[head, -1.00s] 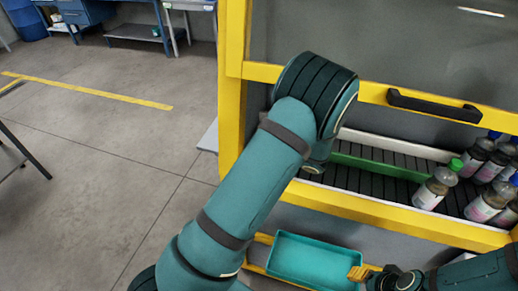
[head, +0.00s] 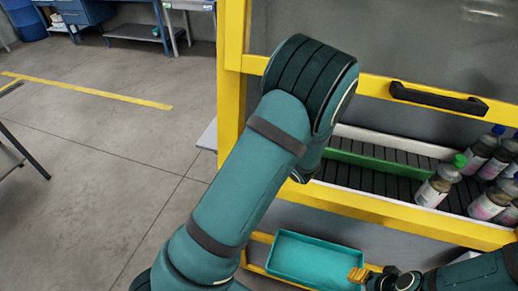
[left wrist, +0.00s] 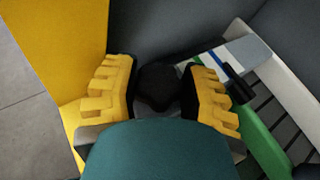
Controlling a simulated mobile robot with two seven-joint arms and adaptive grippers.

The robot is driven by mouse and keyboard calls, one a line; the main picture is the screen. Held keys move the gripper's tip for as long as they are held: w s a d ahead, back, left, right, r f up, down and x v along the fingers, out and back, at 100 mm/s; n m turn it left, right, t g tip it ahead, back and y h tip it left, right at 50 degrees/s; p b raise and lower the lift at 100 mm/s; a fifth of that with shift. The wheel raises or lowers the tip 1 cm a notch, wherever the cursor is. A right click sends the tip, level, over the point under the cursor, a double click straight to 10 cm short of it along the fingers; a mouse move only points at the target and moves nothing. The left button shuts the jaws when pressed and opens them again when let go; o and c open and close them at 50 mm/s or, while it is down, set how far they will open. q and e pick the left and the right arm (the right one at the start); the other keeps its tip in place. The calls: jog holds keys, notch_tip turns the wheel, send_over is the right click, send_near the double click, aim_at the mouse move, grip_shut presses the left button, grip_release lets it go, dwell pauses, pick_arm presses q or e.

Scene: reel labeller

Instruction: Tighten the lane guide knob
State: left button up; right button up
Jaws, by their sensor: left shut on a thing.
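In the left wrist view a dark round knob (left wrist: 158,85) sits between the two yellow fingers of my left gripper (left wrist: 160,88), which is shut on it. In the head view the knob and this gripper are hidden behind my left arm. The green lane guide (head: 375,165) runs along the dark slatted conveyor; its near part also shows at the right in the left wrist view (left wrist: 260,145). My right gripper (head: 359,274) is at the bottom of the head view, by the teal tray. Its yellow fingers are too small to tell whether they are open.
Several bottles (head: 434,188) stand on the conveyor at the right, one with a green cap beside the lane guide. A yellow frame and a raised panel with a black handle (head: 438,99) are above. The teal tray (head: 315,262) below looks empty. Open floor lies left.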

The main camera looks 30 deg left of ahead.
pick_arm(q)
jog(key=m+t+h+b, duration=0.1)
jog(key=m+t+b, duration=0.2)
jog(key=shift+a+f+h, duration=0.1)
jog(key=shift+f+h, duration=0.1)
jog(key=shift+h, duration=0.2)
jog(key=shift+r+m+t+h+b, duration=0.2)
jog(key=shift+m+t+h+b, duration=0.5)
jog(key=shift+m+t+b, duration=0.25)
pick_arm(e)
jog(key=shift+a+f, duration=0.15)
jog(key=shift+f, duration=2.85)
jog(key=shift+w, duration=0.1)
pick_arm(q)
jog(key=o, duration=1.2)
jog(key=shift+w, duration=0.1)
jog(key=shift+f, duration=0.1)
